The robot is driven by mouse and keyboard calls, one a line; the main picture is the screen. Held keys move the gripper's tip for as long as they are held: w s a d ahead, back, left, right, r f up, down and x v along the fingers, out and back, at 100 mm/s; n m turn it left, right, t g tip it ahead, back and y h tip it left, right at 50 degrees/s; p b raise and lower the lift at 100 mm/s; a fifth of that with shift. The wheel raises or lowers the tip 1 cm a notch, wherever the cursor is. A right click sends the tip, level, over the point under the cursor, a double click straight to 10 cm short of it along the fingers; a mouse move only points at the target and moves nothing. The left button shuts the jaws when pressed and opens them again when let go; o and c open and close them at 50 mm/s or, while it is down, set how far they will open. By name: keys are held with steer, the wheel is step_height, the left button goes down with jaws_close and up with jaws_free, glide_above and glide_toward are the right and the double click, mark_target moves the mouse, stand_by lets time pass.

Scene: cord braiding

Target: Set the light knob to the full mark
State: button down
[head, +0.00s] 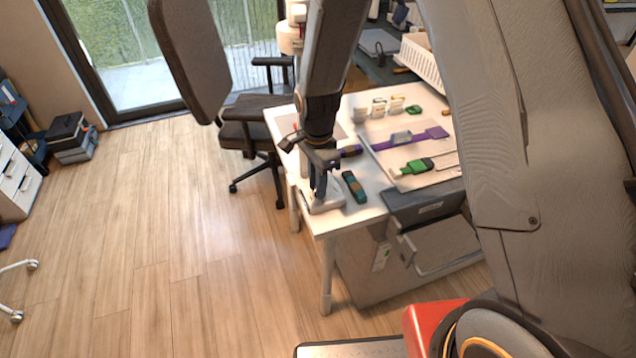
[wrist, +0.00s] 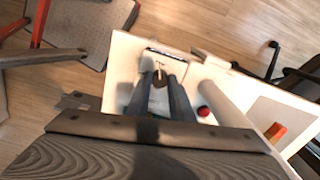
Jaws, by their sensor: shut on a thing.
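My gripper (head: 320,192) points down at the near left corner of the white table, over a small pale base (head: 327,207). In the wrist view my gripper's two dark fingers (wrist: 160,84) are closed on the light knob (wrist: 159,74), a small dark knob. The knob sits on a white panel (wrist: 150,66) with a dark strip along its far edge. The fingers cover the knob's sides. The full mark and the knob's pointer are too small or blurred to read. In the head view the knob is hidden behind my gripper.
A board (head: 408,180) with purple and green straps lies beyond. A white post (wrist: 228,108) and a red round thing (wrist: 204,111) are close by in the wrist view. An office chair (head: 250,125) stands behind the table.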

steer(key=shift+w+r, duration=0.1)
steer(key=shift+w, duration=0.05)
stand_by(0.4)
steer(key=c, duration=1.6)
jaws_free()
steer(key=shift+o, duration=0.2)
steer(key=shift+r, duration=0.1)
steer(key=shift+r+b, duration=0.9)
steer(key=shift+r, duration=2.9)
